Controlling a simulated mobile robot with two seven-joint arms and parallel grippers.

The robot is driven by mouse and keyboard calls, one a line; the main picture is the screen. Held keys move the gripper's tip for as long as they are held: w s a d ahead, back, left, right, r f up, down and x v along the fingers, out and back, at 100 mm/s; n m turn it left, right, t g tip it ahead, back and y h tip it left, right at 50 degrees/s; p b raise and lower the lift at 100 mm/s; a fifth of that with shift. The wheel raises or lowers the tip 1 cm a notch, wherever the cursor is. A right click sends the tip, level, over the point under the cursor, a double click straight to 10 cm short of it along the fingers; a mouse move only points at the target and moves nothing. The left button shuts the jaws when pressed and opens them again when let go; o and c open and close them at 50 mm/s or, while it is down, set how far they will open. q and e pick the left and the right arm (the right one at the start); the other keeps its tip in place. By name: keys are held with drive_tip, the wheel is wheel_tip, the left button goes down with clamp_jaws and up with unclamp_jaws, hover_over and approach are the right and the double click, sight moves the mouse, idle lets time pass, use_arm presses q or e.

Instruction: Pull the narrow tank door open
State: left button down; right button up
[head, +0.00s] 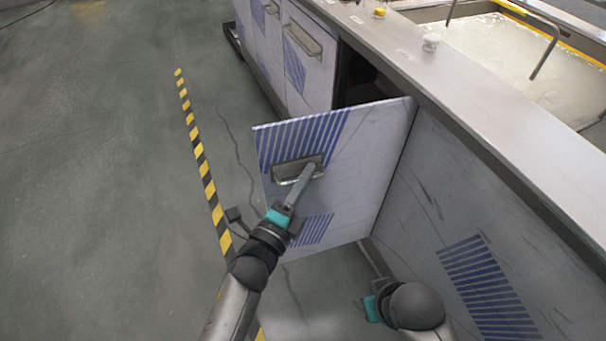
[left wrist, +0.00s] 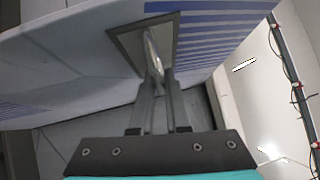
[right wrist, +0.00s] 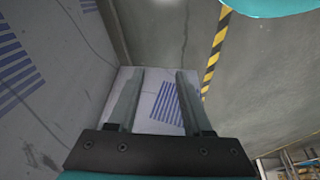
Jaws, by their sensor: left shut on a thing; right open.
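The narrow tank door (head: 360,165) is a light grey panel with blue stripes. It stands swung out from the tank front, with a dark opening showing behind its upper edge. Its metal handle (head: 287,171) sits in the upper part of the panel. My left gripper (head: 310,172) is shut on this handle; the left wrist view shows the fingers closed at the handle (left wrist: 152,52). My right gripper (right wrist: 158,75) is open and empty, low beside the tank front. In the right wrist view the striped door panel (right wrist: 155,88) shows beyond its fingers.
The tank's long metal top (head: 480,95) runs along the right, with a yellow-capped knob (head: 380,12) and a white one (head: 431,43) on it. Another door with a handle (head: 305,42) is closed farther back. The floor at left is clear, with a yellow-black stripe (head: 205,170).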

use_arm(q)
drive_tip(key=c, duration=1.2)
unclamp_jaws()
use_arm(e)
drive_tip(key=shift+a, duration=0.1)
use_arm(q)
drive_tip(key=p+v, duration=0.3)
drive_tip(key=v, duration=1.2)
drive_tip(key=shift+a+f, duration=0.1)
use_arm(e)
wheel_tip(320, 180, down, 6)
drive_tip(key=s+g, duration=0.1)
drive_tip(key=s, duration=0.1)
drive_tip(key=shift+s+d, duration=0.2)
drive_tip(key=shift+d, duration=0.05)
